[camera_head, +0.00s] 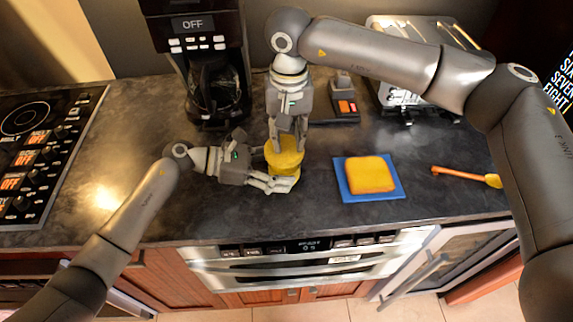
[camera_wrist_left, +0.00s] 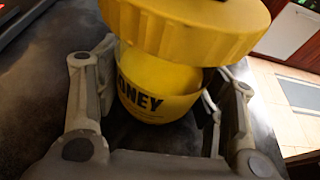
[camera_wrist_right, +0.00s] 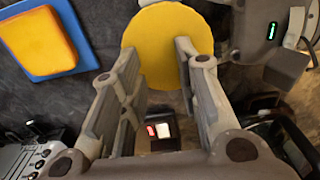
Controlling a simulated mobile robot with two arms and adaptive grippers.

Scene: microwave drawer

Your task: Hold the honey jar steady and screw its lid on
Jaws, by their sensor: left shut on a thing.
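The yellow honey jar (camera_head: 283,182) stands upright on the dark counter in front of the coffee maker. In the left wrist view the jar (camera_wrist_left: 155,100) shows part of its "HONEY" label. My left gripper (camera_head: 272,184) is shut around the jar's body from the left. The wide yellow lid (camera_head: 284,156) is on top of the jar; its ribbed rim (camera_wrist_left: 185,32) shows in the left wrist view. How far it is threaded cannot be told. My right gripper (camera_head: 288,146) points down at the lid, fingers apart, over the lid's top (camera_wrist_right: 165,35); no firm hold shows.
A blue board (camera_head: 388,193) with an orange-yellow slab (camera_head: 370,175) lies to the right, with an orange utensil (camera_head: 465,176) beyond. The coffee maker (camera_head: 210,60) and toaster (camera_head: 395,95) stand behind. The stove (camera_head: 45,150) is at left.

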